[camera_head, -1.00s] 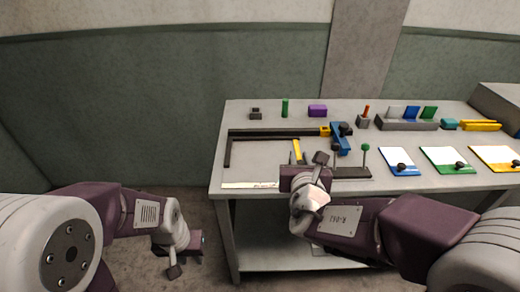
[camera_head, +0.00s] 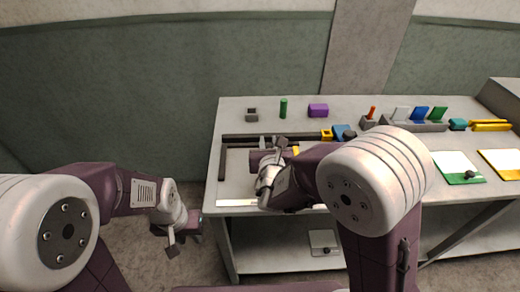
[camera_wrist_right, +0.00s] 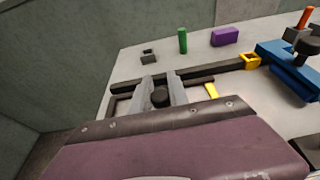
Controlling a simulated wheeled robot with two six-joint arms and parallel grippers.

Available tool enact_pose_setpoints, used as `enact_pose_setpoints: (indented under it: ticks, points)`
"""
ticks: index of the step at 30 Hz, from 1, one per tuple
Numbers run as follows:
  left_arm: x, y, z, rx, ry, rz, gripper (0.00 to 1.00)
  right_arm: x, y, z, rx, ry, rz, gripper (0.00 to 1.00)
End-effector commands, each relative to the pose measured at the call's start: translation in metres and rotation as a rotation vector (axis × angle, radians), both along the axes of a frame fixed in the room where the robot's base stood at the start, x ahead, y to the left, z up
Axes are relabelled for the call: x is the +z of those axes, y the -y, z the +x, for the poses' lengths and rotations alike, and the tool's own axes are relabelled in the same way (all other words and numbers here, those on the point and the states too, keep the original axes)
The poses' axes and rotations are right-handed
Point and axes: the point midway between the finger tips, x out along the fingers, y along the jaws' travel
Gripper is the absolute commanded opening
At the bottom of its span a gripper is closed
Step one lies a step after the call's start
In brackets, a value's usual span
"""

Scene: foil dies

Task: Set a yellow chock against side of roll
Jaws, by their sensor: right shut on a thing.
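My right gripper (camera_wrist_right: 162,92) is over the left front part of the bench; it also shows in the head view (camera_head: 277,143). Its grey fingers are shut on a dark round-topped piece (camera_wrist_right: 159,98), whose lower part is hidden. A yellow strip (camera_wrist_right: 211,90) lies nearer the gripper. Yellow bars (camera_head: 490,125) lie at the back right. I cannot tell which piece is the roll. My left gripper (camera_head: 178,238) hangs left of the bench; its opening is unclear.
A dark L-shaped bar (camera_head: 245,138) lies across the bench. A green cylinder (camera_head: 283,108), a purple block (camera_head: 318,110) and a grey block (camera_head: 251,115) stand behind it. Coloured boards (camera_head: 455,165) lie to the right. My right arm hides the bench's middle front.

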Motion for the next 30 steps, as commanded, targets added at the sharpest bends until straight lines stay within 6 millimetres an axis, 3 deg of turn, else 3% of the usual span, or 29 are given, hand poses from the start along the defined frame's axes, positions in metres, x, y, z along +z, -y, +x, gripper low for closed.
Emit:
enact_pose_setpoints:
  ticks: [6,10,16,28,29,30]
  points:
    - [0.000,0.000,0.000,0.000,0.000,0.000,0.30,-0.018,-0.023,0.019,0.000,0.001,0.000,0.00]
    - [-0.001,0.000,0.000,0.000,0.000,0.000,0.30,-0.021,-0.023,0.020,-0.001,0.001,0.001,0.00]
    - [-0.008,0.000,0.000,0.000,0.000,0.000,0.30,-0.056,-0.023,0.020,-0.002,-0.002,-0.002,0.00]
    - [-0.013,0.000,0.000,0.000,0.000,0.000,0.30,-0.063,-0.023,0.020,-0.001,0.001,0.001,0.00]
    - [-0.012,0.000,0.000,0.000,0.000,0.000,0.30,-0.062,-0.023,0.020,-0.001,0.000,0.001,0.23]
    - [-0.011,0.000,0.000,0.000,0.000,0.000,0.30,-0.061,-0.023,0.020,-0.001,0.000,0.001,0.34]
